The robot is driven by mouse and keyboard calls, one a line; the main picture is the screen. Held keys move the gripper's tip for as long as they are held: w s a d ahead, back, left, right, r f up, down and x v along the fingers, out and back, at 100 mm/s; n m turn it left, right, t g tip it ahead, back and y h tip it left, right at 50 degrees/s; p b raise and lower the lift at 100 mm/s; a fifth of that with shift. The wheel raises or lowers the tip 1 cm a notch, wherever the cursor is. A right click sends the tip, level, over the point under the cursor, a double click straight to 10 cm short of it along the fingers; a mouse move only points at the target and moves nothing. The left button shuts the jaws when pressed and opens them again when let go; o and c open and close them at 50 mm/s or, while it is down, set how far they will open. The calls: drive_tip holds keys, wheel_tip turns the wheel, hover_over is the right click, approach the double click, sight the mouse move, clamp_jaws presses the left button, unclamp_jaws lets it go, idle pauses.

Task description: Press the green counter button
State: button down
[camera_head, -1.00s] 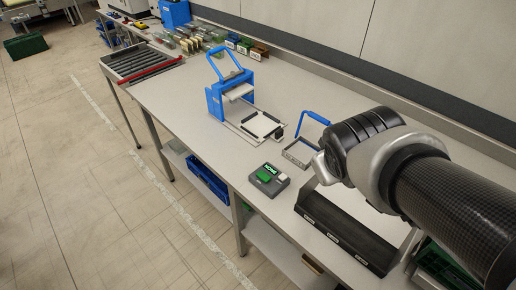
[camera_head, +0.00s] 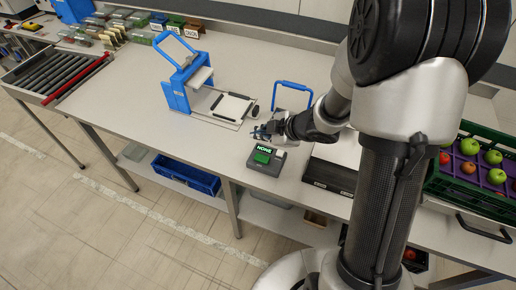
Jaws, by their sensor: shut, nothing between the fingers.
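The green counter button (camera_head: 262,158) sits on the front of a small dark grey box on the bench. The box (camera_head: 264,169) has a lit green display reading "NONE" and stands near the bench's front edge. My gripper (camera_head: 258,133) is small in the head view, just behind and above the box, with the arm reaching in from the right. Its fingers look shut and empty. The button shows clear of the fingers; whether they touch the box's back edge I cannot tell.
A blue press (camera_head: 179,96) with a raised handle stands left of the box. A blue-handled metal frame (camera_head: 292,84) is behind my gripper. A dark tray (camera_head: 330,176) lies right of the box. A crate of apples (camera_head: 440,183) is at the right. The bench left of the box is clear.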

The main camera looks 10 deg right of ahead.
drive_tip(key=shift+d, duration=0.1)
drive_tip(key=shift+f, duration=0.15)
drive_tip(key=b, duration=0.8)
hover_over(261, 160)
wheel_tip(261, 160, down, 8)
drive_tip(key=shift+r, duration=0.2)
drive_tip(key=shift+f+b, duration=0.4)
drive_tip(key=shift+f, duration=0.05)
idle(0.5)
drive_tip(key=shift+f, duration=0.45)
drive_tip(key=shift+f+b, duration=0.5)
drive_tip(key=shift+b, duration=0.1)
idle(0.5)
idle(0.3)
drive_tip(key=shift+r+p, duration=1)
drive_tip(key=shift+p, duration=0.05)
